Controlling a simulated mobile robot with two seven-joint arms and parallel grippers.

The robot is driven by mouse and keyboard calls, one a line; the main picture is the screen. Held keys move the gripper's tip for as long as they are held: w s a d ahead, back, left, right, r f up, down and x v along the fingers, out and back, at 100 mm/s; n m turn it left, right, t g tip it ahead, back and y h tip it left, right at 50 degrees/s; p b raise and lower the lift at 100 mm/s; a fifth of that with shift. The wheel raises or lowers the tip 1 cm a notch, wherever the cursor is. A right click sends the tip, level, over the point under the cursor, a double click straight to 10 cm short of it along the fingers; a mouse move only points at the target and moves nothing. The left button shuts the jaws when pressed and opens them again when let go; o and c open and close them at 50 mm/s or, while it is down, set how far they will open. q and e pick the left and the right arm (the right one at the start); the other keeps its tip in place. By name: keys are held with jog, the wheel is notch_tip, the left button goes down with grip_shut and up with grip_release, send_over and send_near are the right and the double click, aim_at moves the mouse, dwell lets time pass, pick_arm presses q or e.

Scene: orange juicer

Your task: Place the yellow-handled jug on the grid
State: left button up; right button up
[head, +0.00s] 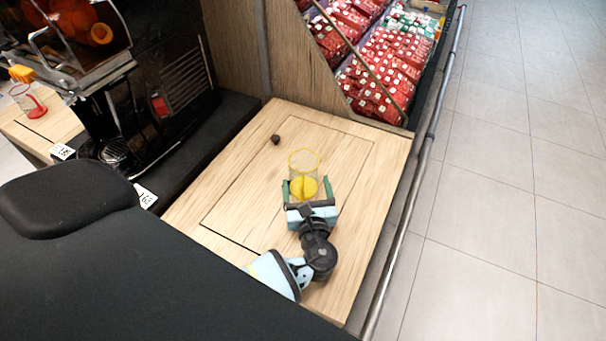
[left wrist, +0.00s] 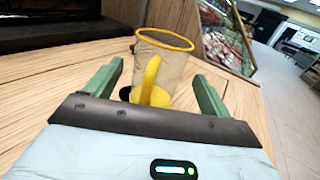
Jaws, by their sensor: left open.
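The clear jug with a yellow rim and yellow handle (head: 303,160) stands upright on the wooden counter, its handle facing my left gripper. My left gripper (head: 303,190) is open, with its green fingers on either side of the jug's handle. In the left wrist view the jug (left wrist: 172,58) is just ahead, with the handle between the fingers (left wrist: 157,88); I see no clear grip contact. The grid (head: 116,152) appears as a small round metal drip plate at the foot of the black juicer, at left. My right gripper is not in view.
A small dark knob (head: 276,139) sits on the counter (head: 235,205) left of the jug. The black juicer (head: 165,85) stands left, with a red-handled jug (head: 33,105) beyond it. Red packets (head: 380,80) fill a bin behind. A metal rail (head: 405,205) runs along the right.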

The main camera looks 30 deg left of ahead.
pick_arm(q)
jog(key=shift+w+a, duration=0.35)
jog(key=shift+w, duration=0.15)
grip_shut()
dwell(0.3)
